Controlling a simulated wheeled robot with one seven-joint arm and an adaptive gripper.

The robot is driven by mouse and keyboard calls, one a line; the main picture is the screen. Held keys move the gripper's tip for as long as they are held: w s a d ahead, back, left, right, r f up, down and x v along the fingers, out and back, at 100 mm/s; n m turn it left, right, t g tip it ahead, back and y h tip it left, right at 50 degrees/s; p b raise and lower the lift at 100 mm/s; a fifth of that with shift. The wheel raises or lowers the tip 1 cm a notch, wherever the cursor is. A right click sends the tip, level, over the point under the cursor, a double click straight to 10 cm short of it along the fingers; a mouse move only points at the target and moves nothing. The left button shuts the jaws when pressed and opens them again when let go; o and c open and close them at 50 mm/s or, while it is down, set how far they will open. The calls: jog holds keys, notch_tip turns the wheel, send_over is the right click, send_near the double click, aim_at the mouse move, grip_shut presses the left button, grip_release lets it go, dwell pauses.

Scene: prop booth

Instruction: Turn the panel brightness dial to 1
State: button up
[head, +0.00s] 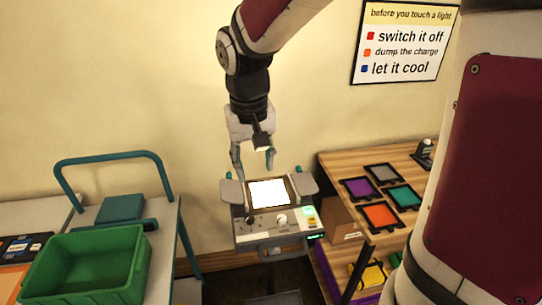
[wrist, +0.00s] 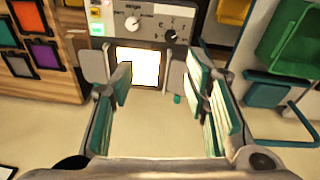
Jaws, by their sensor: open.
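The lit panel (head: 269,193) glows bright white in a grey unit with flaps on both sides; it also shows in the wrist view (wrist: 138,66). Its front control face carries a white dial (head: 282,219) and a dark knob (head: 250,220). In the wrist view the white dial (wrist: 133,23) is at left and the dark knob (wrist: 171,35) at right. I cannot read their markings or tell which is the brightness dial. My gripper (head: 254,167) is open and empty, pointing down above the unit, apart from both knobs. Its fingers (wrist: 158,78) frame the panel in the wrist view.
A wooden shelf (head: 340,160) with coloured framed squares stands right of the unit. A green bin (head: 90,265) and a teal-handled cart (head: 172,215) stand at left. A sign (head: 404,42) hangs on the wall. Small green and orange indicators (head: 309,213) sit right of the white dial.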

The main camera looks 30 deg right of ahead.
jog(key=s+r+n+t, duration=0.1)
jog(key=s+r+t, duration=0.1)
jog(key=s+r, duration=0.4)
jog(key=shift+s+r, duration=0.25)
jog(key=shift+s, duration=0.9)
jog(key=s+r+n+t, duration=0.1)
jog(key=s+r+t, duration=0.1)
jog(key=s, duration=0.6)
jog(key=shift+s+a+r+y, duration=0.2)
jog(key=shift+s+y, duration=0.1)
jog(key=shift+y, duration=0.1)
